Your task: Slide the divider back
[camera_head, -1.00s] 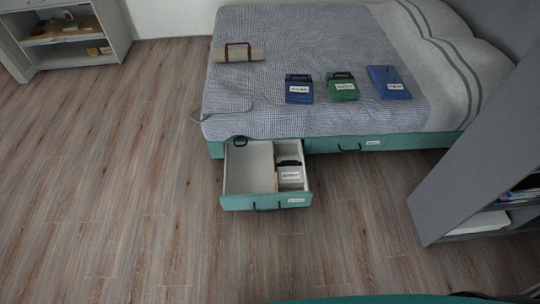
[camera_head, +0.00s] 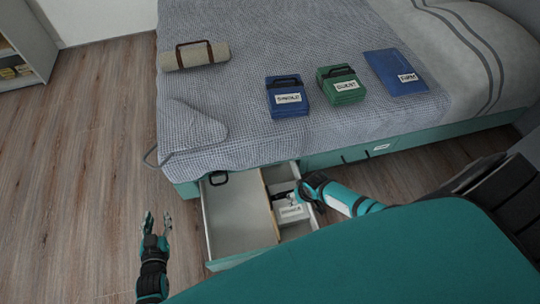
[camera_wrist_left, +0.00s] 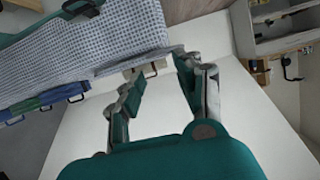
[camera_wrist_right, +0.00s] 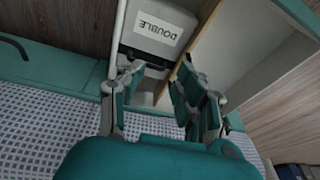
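The drawer (camera_head: 207,225) is pulled out from under the bed. Inside it, the wooden divider (camera_head: 269,203) stands between a wide, mostly empty left compartment and a narrow right one. A white box (camera_head: 292,214) with a dark handle lies in the right compartment; its label reads DOUBLE in the right wrist view (camera_wrist_right: 158,27). My right gripper (camera_head: 300,190) is open above the right compartment, right of the divider. In the right wrist view the divider (camera_wrist_right: 183,62) shows beyond the fingers; contact cannot be told. My left gripper (camera_head: 157,222) is open and empty, left of the drawer.
The bed (camera_head: 240,140) stands behind the drawer with a rolled bundle (camera_head: 195,55), a blue case (camera_head: 287,98), a green case (camera_head: 341,86) and a flat blue case (camera_head: 396,72) on it. Floor at left is clear.

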